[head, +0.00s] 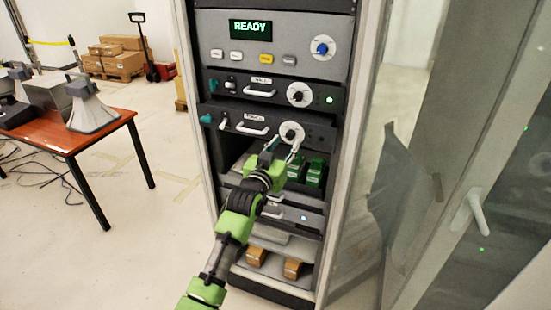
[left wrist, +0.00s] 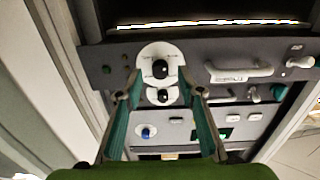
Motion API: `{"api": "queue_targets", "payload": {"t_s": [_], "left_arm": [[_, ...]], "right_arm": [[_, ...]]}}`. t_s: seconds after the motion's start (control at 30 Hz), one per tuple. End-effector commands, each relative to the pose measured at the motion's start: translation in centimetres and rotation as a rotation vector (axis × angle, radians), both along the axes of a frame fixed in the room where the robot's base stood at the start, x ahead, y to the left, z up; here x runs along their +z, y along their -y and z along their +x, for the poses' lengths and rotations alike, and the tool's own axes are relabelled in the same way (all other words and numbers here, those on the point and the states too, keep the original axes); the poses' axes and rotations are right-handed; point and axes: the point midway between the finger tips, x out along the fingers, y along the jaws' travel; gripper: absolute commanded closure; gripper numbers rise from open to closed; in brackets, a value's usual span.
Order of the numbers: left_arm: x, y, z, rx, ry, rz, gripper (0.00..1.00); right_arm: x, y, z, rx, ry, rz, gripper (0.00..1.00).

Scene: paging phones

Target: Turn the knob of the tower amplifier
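The tower amplifier (head: 233,125) is the dark unit second from the top of the dark pair in the rack, with a small white label. Its knob (head: 291,132) is black on a round white dial at its right side. In the left wrist view, which is upside down, the same knob (left wrist: 160,69) shows ahead of the fingers, between their lines. My left gripper (head: 285,143) is open, with its fingertips just below and in front of the knob in the head view. The wrist view shows the gripper (left wrist: 160,93) with nothing between its fingers. My right gripper is not in view.
Above are another dark amplifier (head: 230,86) with its own knob and a grey panel (head: 222,30) reading READY. Green boxes (head: 316,172) lie on a shelf below. An open glass door (head: 370,165) stands right of the rack. A table (head: 100,135) with horns is left.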

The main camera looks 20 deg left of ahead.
Motion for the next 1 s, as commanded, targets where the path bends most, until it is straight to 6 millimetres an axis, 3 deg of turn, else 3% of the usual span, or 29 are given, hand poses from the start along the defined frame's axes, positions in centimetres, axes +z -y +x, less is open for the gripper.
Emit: {"api": "queue_targets", "payload": {"t_s": [0.3, 0.5, 1.0], "left_arm": [[-0.1, -0.3, -6.1, 0.001, -0.002, 0.000, 0.65], [-0.1, -0.4, -8.5, 0.001, -0.002, 0.000, 0.65], [-0.1, -0.3, -9.1, 0.001, -0.002, -0.001, 0.65]], "right_arm": [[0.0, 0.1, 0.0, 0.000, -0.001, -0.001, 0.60], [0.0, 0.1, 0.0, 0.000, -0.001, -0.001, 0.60], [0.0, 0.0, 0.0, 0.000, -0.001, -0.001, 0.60]]}}
